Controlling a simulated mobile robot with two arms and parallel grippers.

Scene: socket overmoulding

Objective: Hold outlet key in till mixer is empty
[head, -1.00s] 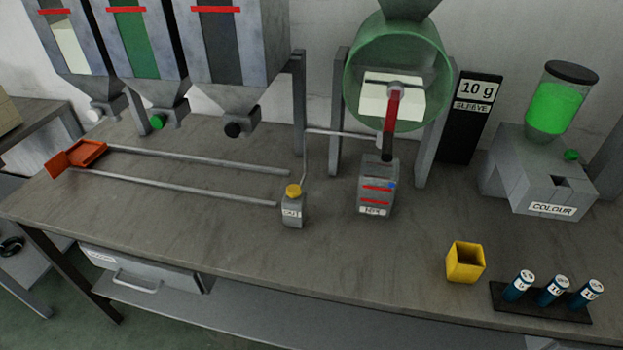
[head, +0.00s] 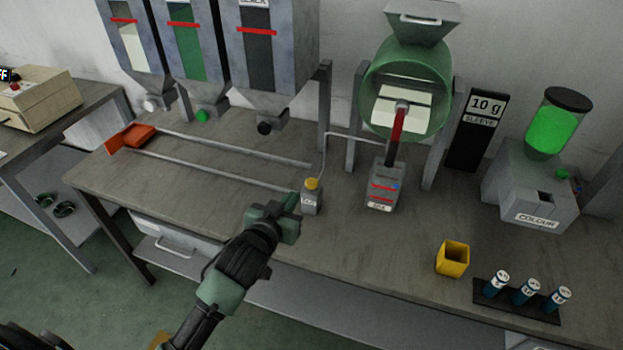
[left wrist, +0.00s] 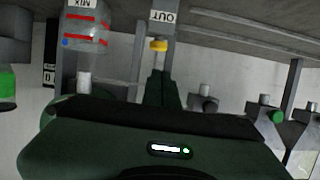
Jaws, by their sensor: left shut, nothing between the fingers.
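The outlet key (head: 312,184) is a yellow cap on top of a small grey box (head: 311,203) marked OUT, on the bench. It also shows in the left wrist view (left wrist: 159,45), which is upside down. My left gripper (head: 293,203) is shut and empty, just left of the box and a little below the key in the picture. In the left wrist view its fingertips (left wrist: 159,75) point toward the key with a small gap in the picture; I cannot tell if they touch. The mixer (head: 409,62) is a green drum with a pale opening. My right gripper is not in view.
A grey MIX box (head: 381,197) with a lever stands right of the OUT box. Hoppers (head: 268,90) and two rails are behind left. A yellow cup (head: 452,260), a rack of blue cylinders (head: 513,308) and the COLOUR dispenser (head: 530,205) stand right.

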